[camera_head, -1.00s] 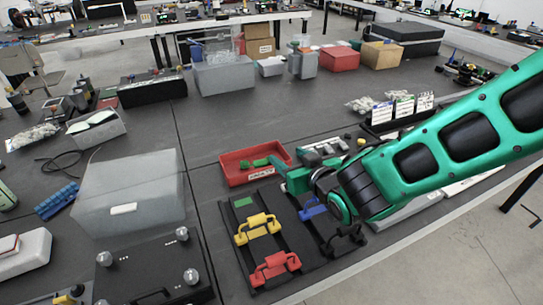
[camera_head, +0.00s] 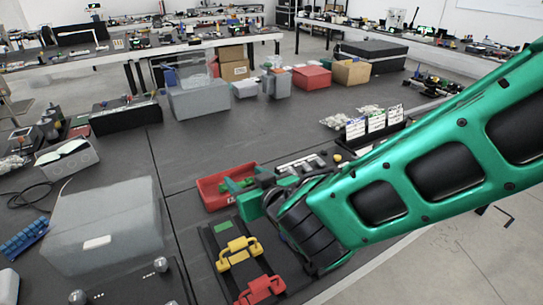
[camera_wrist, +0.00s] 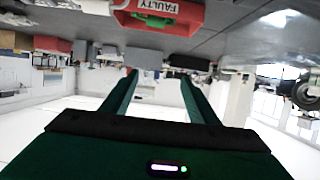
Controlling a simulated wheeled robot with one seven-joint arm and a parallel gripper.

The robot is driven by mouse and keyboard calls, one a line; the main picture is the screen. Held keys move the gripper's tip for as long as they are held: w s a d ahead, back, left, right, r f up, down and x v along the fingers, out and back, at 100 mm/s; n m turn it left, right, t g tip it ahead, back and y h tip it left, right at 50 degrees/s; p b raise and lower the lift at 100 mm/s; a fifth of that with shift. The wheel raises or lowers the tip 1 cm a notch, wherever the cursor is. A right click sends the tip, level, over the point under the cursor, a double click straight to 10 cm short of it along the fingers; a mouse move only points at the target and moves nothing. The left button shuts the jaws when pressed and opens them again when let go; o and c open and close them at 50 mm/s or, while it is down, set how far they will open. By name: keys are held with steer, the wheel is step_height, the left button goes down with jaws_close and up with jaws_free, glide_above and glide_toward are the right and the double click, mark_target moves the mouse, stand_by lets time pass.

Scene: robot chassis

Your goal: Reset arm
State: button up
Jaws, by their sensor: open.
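My green arm reaches in from the right in the head view, its end above the table near the red bin. My gripper (camera_wrist: 158,95) shows in the wrist view with its two green fingers apart and nothing between them. The red bin (camera_head: 212,202) holds green parts and stands just left of my arm's end. In the wrist view its front, labelled "FAULTY" (camera_wrist: 151,8), shows upside down at the top.
A black rack with a yellow handled part (camera_head: 238,252) and a red handled part (camera_head: 262,289) lies below my arm. A translucent grey box (camera_head: 105,240) stands left. Boxes, including a red one (camera_head: 311,78), stand at the back.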

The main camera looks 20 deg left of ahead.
steer(key=w+d+m+t+h, duration=0.1)
steer(key=w+d+m+h, duration=0.15)
steer(key=w+d, duration=0.65)
steer(key=w+d+m+g+h, duration=0.25)
steer(key=d+m+h, duration=0.5)
steer(key=d, duration=2.55)
steer(key=s+d+m+g+h, duration=0.1)
steer(key=s+d+g+h, duration=0.1)
steer(key=s+d, duration=0.55)
steer(key=s+d+m+g+h, duration=0.15)
steer(key=s+d, duration=0.25)
steer(key=d, duration=0.7)
steer(key=s+d+m+g+y, duration=0.1)
steer(key=s+d+m+g, duration=0.1)
steer(key=s, duration=0.6)
steer(key=s+d+m+g+y, duration=0.1)
steer(key=s+d+g+y, duration=0.1)
steer(key=s, duration=0.7)
steer(key=shift+s+d+m, duration=0.2)
steer(key=shift+m, duration=0.15)
